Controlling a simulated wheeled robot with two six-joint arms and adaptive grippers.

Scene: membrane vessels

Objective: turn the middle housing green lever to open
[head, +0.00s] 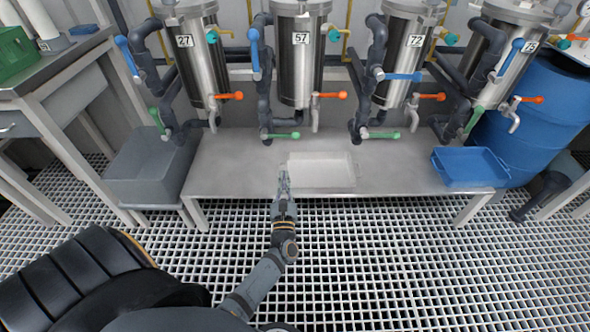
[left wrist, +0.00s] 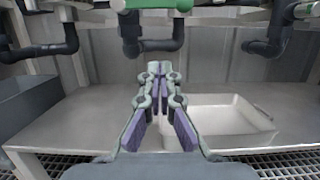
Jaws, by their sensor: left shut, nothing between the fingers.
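Steel housings stand in a row in the head view, numbered 27, 57 (head: 301,65), 72 (head: 404,65) and 75; which is the middle one is unclear. Low on housing 57's pipe, a green lever (head: 283,136) lies level, pointing right. A similar green lever (head: 381,135) lies level below housing 72. A green lever (left wrist: 156,4) shows at the top of the left wrist view, cut by the edge. My left gripper (head: 283,176) is shut and empty, in front of the bench, below housing 57's lever and apart from it. The fingers show together in the wrist view (left wrist: 160,72).
Orange levers (head: 331,95) and blue levers (head: 403,77) sit near the green ones. The steel bench (head: 235,175) holds a pale tray (head: 322,173) right of my gripper and a blue tray (head: 470,166). A grey bin (head: 150,170) stands left. Green levers of housings 27 and 75 are tilted.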

